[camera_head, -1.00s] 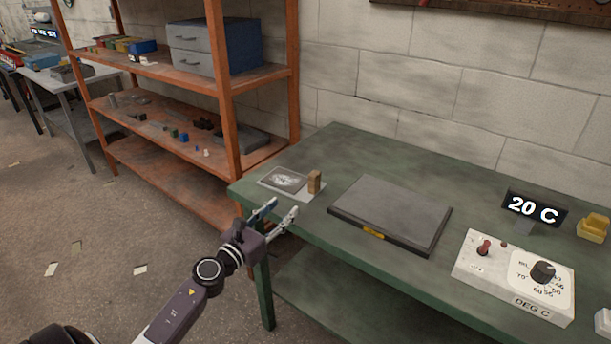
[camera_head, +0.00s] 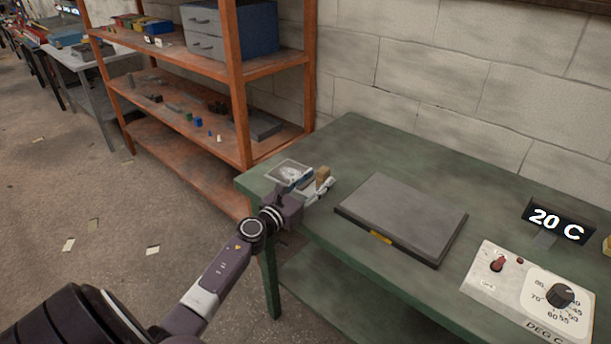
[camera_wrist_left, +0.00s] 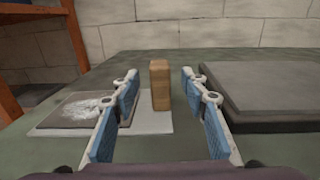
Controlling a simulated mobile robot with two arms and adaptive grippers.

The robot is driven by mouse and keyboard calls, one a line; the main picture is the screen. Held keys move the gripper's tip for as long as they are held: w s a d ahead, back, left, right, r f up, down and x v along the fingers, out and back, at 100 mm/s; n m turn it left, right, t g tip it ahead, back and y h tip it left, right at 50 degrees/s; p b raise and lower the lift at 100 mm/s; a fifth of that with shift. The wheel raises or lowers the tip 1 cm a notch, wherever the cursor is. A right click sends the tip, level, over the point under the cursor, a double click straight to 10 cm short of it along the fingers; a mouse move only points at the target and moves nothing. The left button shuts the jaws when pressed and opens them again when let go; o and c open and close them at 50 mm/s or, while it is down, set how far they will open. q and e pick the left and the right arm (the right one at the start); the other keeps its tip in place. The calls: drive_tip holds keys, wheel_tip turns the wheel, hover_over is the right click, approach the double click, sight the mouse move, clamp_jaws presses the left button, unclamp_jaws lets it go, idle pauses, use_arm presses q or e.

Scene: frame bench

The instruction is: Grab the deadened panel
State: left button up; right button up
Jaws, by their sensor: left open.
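A dark square panel with a pale powdery patch (camera_head: 289,172) lies on a light sheet at the left end of the green bench. In the left wrist view the panel (camera_wrist_left: 80,110) is at the left, partly hidden behind my left finger. A small upright tan wooden block (camera_wrist_left: 160,85) stands on the sheet's right part, and shows in the head view (camera_head: 323,174). My left gripper (camera_head: 309,188) is open at the bench's front edge by the sheet. In the wrist view its blue-padded fingers (camera_wrist_left: 160,108) frame the block, with nothing held. My right gripper is not in view.
A flat dark grey plate (camera_head: 402,215) with a yellow front tab lies right of the sheet. A control box with a dial (camera_head: 530,295) and a "20 C" display (camera_head: 557,221) stand farther right. An orange shelf (camera_head: 240,110) stands behind left.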

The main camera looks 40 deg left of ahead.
use_arm(q)
drive_tip(key=shift+w, duration=0.65)
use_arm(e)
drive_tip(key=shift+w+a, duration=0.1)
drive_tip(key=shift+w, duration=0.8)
use_arm(q)
drive_tip(key=shift+c, duration=0.5)
clamp_jaws()
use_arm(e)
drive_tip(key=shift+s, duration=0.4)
use_arm(q)
drive_tip(key=shift+r, duration=0.1)
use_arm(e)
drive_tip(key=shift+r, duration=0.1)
use_arm(q)
wheel_tip(320, 180, up, 20)
drive_tip(key=p, duration=1.7)
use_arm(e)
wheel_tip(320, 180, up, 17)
